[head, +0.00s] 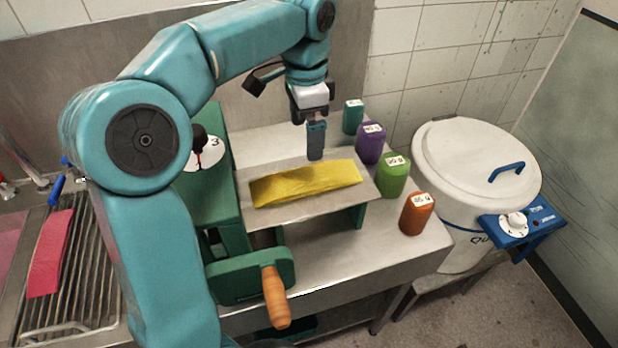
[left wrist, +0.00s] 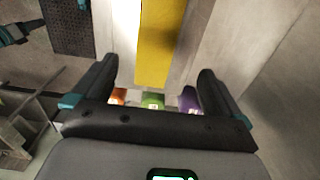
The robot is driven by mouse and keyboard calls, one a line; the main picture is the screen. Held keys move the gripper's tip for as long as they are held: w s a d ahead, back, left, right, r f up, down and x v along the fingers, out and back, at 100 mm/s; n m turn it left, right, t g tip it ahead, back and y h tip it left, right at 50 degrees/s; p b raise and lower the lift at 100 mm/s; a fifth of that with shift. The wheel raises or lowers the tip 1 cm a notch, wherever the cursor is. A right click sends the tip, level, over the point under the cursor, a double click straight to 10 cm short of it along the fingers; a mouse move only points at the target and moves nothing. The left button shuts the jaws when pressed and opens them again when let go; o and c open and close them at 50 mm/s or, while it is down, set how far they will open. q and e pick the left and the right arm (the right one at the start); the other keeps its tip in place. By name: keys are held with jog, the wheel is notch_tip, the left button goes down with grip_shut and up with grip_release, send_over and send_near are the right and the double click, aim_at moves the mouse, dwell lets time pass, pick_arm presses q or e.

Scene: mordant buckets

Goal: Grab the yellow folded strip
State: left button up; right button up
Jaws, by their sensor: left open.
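The yellow folded strip (head: 306,183) lies flat on a raised metal plate (head: 264,218) in the head view. In the left wrist view the yellow strip (left wrist: 160,42) runs up the picture between the finger lines. My left gripper (head: 316,155) points down close to the far edge of the strip, near its right half. Whether the fingertips are level with the strip is hard to tell. My right gripper is in neither view.
Teal, purple (head: 370,143), green (head: 392,175) and orange (head: 416,213) containers stand right of the plate. A green machine with a wooden handle (head: 275,297) is at its left and front. A white lidded pot (head: 475,170) stands far right. A pink strip (head: 50,255) lies on the left rack.

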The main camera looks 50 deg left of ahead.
pick_arm(q)
send_over(307, 178)
jog(key=f, duration=0.5)
jog(key=shift+s+a+f, duration=0.1)
jog(key=shift+s+a, duration=0.2)
jog(key=shift+a, duration=0.1)
jog(key=shift+w+d+f, duration=0.2)
jog(key=shift+w+f, duration=0.1)
jog(key=shift+f, duration=0.25)
notch_tip(307, 178, down, 5)
jog(key=shift+s+r, duration=0.15)
jog(key=shift+r, duration=0.05)
jog(key=shift+w+d+f, duration=0.15)
jog(key=shift+w+f, duration=0.05)
jog(key=shift+s, duration=0.2)
jog(key=c, duration=0.9)
jog(key=shift+w, duration=0.15)
jog(key=shift+c, duration=1)
jog(key=shift+r, duration=0.1)
